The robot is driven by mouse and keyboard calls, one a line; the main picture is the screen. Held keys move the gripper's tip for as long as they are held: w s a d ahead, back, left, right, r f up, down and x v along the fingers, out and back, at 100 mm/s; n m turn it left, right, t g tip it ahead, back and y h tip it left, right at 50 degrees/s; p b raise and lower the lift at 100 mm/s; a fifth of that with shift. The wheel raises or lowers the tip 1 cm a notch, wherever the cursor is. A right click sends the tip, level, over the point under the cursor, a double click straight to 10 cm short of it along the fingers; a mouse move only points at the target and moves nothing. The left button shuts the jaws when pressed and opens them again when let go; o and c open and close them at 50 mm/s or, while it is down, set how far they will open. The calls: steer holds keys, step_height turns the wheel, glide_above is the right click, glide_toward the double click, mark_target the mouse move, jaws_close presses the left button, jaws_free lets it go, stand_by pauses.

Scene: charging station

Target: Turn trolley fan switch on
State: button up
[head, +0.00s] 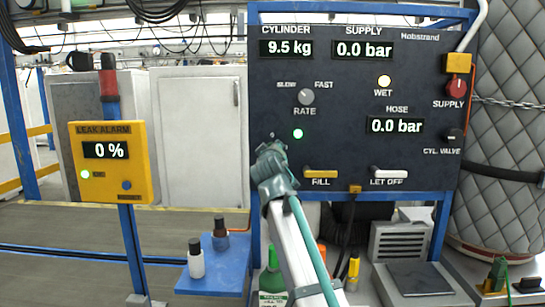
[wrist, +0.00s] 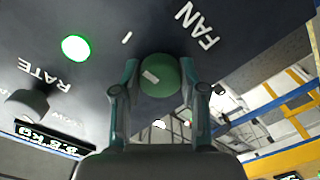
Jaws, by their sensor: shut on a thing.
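The fan switch is a round green knob (head: 272,135) on the dark trolley panel (head: 345,150); in the head view it is mostly hidden by my gripper (head: 271,152). In the wrist view, the knob (wrist: 160,76) with a pale mark on its face sits between the fingertips of my gripper (wrist: 160,88), close to the FAN label. The two fingers are shut on the knob, one on each side. A white tick shows on the panel beside it. A green lamp (head: 298,134) is lit to the right of the switch, and it also shows in the wrist view (wrist: 76,48).
The RATE knob (head: 306,97) is above the lamp. The yellow FILL lever (head: 321,173) and white LET OFF lever (head: 389,172) are below and to the right. The yellow leak alarm box (head: 112,164) stands at the left. A quilted tank (head: 507,130) is at the right.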

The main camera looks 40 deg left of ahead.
stand_by(0.4)
steer(key=o, duration=1.1)
steer(key=shift+o, duration=0.2)
steer(key=shift+s+d, duration=0.1)
steer(key=v, duration=1.1)
steer(key=shift+s+d, duration=0.25)
steer(key=shift+s, duration=0.1)
steer(key=shift+f, duration=0.1)
